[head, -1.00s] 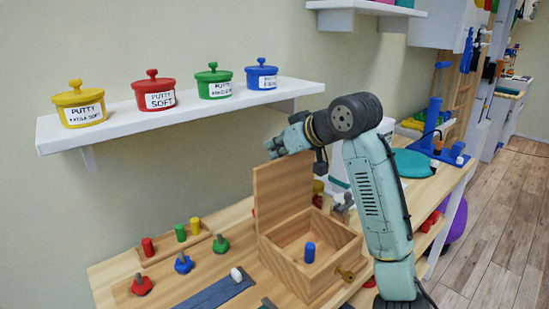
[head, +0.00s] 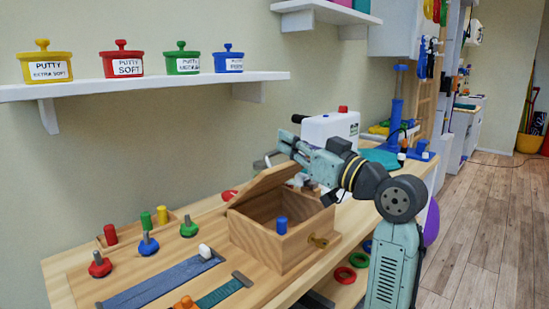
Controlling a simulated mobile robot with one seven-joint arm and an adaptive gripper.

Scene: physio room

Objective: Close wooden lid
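The wooden lid (head: 265,184) is hinged on the wooden box (head: 258,240) and leans over it at a slant, partly open. The box's interior still shows below the lid, with a blue cylinder (head: 281,226) near the front corner. A brass catch (head: 318,241) sits on the box's right outer wall. My gripper (head: 284,146) is at the raised edge of the lid, above and behind it in the picture. Its fingers are small and overlap, so I cannot tell whether they are open or touching the lid.
Left of the box on the wooden table (head: 70,285) stand coloured pegs (head: 146,219) and knobs (head: 149,245). Blue straps (head: 165,282) lie in front. A white case (head: 328,130) stands behind my arm. A shelf (head: 150,86) with putty tubs hangs above.

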